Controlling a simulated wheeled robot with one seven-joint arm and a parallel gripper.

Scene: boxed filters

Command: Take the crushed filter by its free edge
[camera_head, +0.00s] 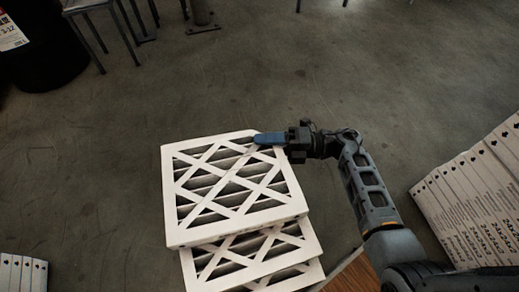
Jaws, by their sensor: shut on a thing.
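A stack of white-framed filters stands in the middle, with lattice faces over dark pleats. The top filter (232,188) is offset up and to the left of the filter below it (255,252). My gripper (268,139) comes in from the right, and its blue fingers are shut on the top filter at its upper right corner. The far side of the grip is hidden. I cannot make out clear crushing on the top filter from here.
More filters stand in a row at the right (470,200), and a few edges show at the lower left (22,272). A wooden surface (355,274) shows beside the stack. Metal legs and a black bin (45,60) are at the back. Bare concrete floor (250,75) lies behind the stack.

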